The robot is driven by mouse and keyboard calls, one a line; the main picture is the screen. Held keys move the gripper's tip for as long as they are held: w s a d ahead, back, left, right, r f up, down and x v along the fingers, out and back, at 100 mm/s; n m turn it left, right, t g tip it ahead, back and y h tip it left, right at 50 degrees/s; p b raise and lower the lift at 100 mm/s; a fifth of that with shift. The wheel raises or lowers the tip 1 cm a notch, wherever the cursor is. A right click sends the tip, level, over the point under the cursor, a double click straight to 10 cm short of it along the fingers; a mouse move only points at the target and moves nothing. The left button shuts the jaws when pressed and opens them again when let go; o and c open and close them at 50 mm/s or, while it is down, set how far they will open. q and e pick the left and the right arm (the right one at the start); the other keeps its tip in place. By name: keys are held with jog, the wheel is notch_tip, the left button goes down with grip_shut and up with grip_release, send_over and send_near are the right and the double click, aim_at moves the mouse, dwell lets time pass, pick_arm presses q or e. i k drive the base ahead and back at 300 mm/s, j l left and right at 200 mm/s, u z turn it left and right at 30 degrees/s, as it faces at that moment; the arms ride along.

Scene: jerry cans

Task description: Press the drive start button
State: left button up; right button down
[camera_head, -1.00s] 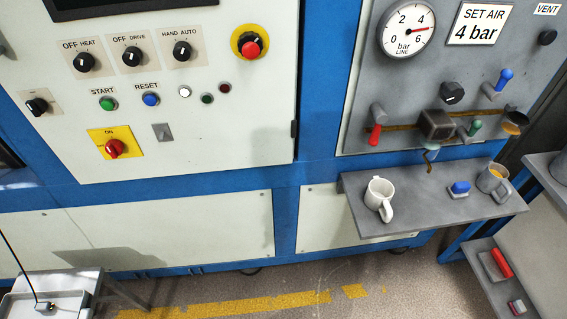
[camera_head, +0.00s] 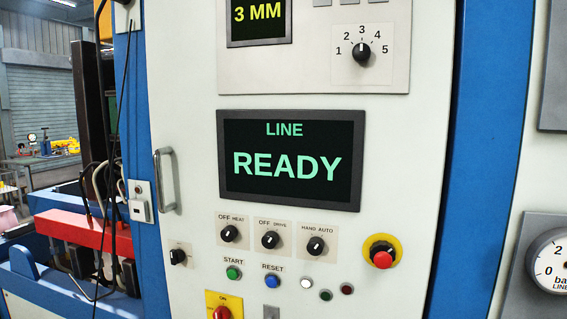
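The green START button (camera_head: 234,272) is on the white control panel (camera_head: 190,90), at the lower middle of the head view. The OFF/DRIVE selector knob (camera_head: 270,240) is above and to its right, with the OFF/HEAT knob (camera_head: 229,233) to the left and the HAND/AUTO knob (camera_head: 315,245) to the right. The blue RESET button (camera_head: 272,281) is right of START. The screen (camera_head: 290,160) above reads "LINE READY". Neither of my grippers shows in the head view.
A red emergency button on a yellow ring (camera_head: 382,252) is right of the knobs. A red switch on a yellow plate (camera_head: 222,309) is below START. A door handle (camera_head: 166,180) sticks out at the left. A gauge (camera_head: 553,262) is at the right edge.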

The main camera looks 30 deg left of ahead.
aim_at(232, 274)
jog(key=u, duration=1.3)
